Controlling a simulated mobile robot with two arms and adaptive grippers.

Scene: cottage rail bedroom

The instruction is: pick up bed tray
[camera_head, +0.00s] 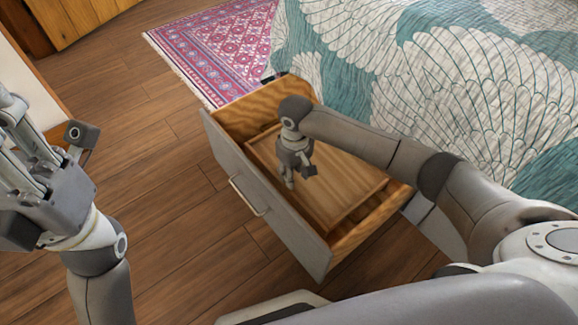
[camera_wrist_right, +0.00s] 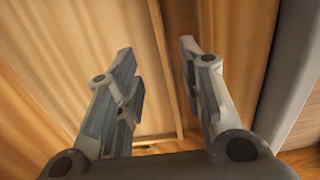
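The bed tray (camera_head: 335,186) is a flat wooden panel with a raised rim, lying inside an open wooden drawer (camera_head: 252,120). My right gripper (camera_head: 291,182) points down at the tray's side nearest the drawer front. In the right wrist view, its two fingers (camera_wrist_right: 157,58) stand apart, with the tray's rim (camera_wrist_right: 165,70) running between them. Nothing is visibly clamped, and I cannot tell whether a finger touches the rim. My left gripper (camera_head: 48,135) is at the left edge of the head view, away from the drawer, with its fingers apart and empty.
The drawer's grey front (camera_head: 265,200) with a metal handle (camera_head: 248,196) faces the wooden floor (camera_head: 150,180). A bed with a teal and white patterned cover (camera_head: 450,80) stands close behind the drawer. A pink rug (camera_head: 215,50) lies at the back. The floor left of the drawer is clear.

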